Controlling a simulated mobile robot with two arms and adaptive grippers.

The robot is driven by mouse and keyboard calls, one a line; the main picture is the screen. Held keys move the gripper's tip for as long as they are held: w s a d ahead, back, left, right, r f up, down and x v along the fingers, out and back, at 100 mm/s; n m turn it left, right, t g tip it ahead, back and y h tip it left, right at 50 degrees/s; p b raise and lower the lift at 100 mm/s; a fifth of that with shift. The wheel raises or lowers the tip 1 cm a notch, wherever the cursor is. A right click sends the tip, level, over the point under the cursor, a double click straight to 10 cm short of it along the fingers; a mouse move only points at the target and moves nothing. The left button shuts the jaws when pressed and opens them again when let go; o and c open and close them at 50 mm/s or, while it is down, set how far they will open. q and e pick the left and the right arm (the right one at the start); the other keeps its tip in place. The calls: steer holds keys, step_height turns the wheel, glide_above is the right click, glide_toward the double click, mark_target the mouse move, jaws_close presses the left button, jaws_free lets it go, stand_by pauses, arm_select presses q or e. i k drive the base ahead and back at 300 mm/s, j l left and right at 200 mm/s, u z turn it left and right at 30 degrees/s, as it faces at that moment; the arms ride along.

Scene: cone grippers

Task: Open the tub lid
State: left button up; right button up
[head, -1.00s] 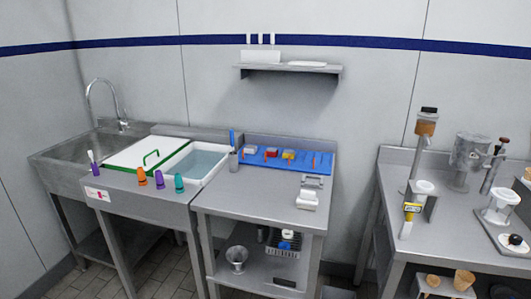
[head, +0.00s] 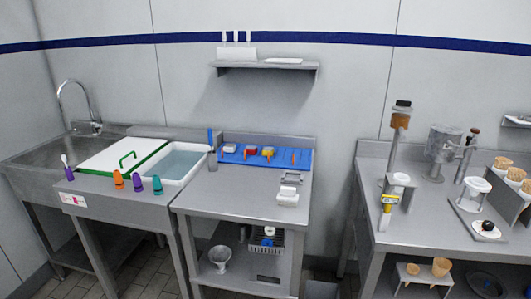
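The tub lid (head: 107,155) is a white panel with a green edge and a green loop handle (head: 127,158). It lies flat on the counter between the metal sink and the open water. The tub (head: 179,163) is a white-rimmed basin of bluish water, uncovered on the right side of the lid. Whether the lid covers part of the tub cannot be told. Neither of my grippers shows in the head view.
Orange, purple and teal cones (head: 138,182) stand along the counter's front edge. The sink (head: 45,155) is at left. A right-hand table (head: 420,232) holds several devices.

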mark_target(125, 148)
steer(key=i+u, duration=0.15)
steer(key=u, duration=0.25)
steer(key=i+j+u, duration=0.1)
steer(key=u, duration=0.3)
steer(key=i+l+u, duration=0.1)
steer(key=i+u, duration=0.15)
steer(key=u, duration=0.15)
steer(key=i+u, duration=0.15)
steer(key=u, duration=0.25)
